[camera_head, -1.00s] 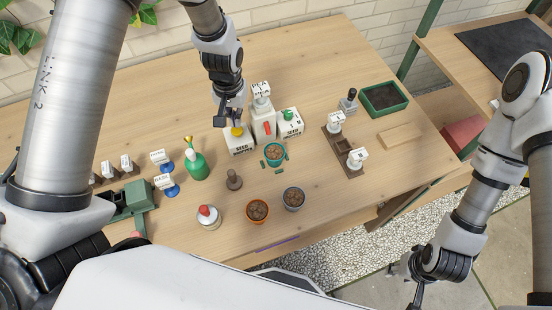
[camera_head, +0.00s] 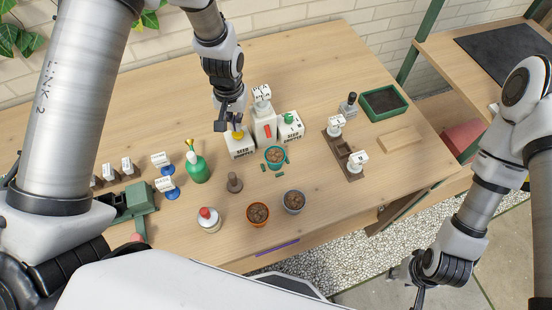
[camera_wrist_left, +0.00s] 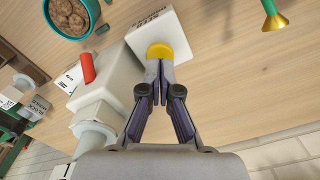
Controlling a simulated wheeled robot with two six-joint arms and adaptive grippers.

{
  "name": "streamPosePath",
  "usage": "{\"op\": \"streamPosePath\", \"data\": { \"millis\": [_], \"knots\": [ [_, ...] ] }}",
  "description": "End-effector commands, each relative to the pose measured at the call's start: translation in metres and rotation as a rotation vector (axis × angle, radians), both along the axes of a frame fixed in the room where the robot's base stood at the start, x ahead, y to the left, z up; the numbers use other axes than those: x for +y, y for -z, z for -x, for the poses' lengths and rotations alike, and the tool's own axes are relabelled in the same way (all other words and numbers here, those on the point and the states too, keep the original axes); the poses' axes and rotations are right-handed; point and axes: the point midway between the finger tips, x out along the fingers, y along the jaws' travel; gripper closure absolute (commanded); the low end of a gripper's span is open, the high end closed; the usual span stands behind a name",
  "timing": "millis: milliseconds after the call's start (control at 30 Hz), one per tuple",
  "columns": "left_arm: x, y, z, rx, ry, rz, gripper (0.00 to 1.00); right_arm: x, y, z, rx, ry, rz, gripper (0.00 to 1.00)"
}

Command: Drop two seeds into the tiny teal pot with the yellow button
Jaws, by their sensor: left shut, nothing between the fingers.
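The tiny teal pot (camera_head: 275,157) stands on the table, filled with brown pebble-like matter; it also shows at the top of the left wrist view (camera_wrist_left: 70,14). The white seed dispenser with the yellow button (camera_head: 239,147) stands behind and left of it. Its yellow button (camera_wrist_left: 160,50) is at my left gripper's tips. My left gripper (camera_wrist_left: 159,82) is shut and empty, pointing at the button; I cannot tell whether it presses it. In the head view it (camera_head: 233,127) hangs above the dispenser. My right gripper (camera_head: 419,294) is low at the right, off the table, its jaws unclear.
A red-marked dispenser (camera_head: 264,127) and a green-button one (camera_head: 290,126) stand close beside. Small green pieces (camera_head: 279,175) lie near the teal pot. An orange pot (camera_head: 257,214), a grey pot (camera_head: 294,201) and a green bottle (camera_head: 197,168) stand nearby.

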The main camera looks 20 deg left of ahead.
Motion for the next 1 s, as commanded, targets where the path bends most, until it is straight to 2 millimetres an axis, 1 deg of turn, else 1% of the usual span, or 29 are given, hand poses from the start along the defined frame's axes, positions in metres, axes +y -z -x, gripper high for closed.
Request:
{"op": "streamPosePath", "data": {
  "millis": [433, 1000],
  "knots": [
    [0.000, 0.002, 0.000, 0.000, 0.000, 0.000, 1.00, 0.000, 0.001, 0.000, 0.000, 0.000, 0.000, 0.60],
    [0.000, 0.019, 0.000, 0.000, 0.000, 0.000, 1.00, 0.000, 0.010, 0.000, 0.000, 0.000, 0.000, 0.60]
  ]
}}
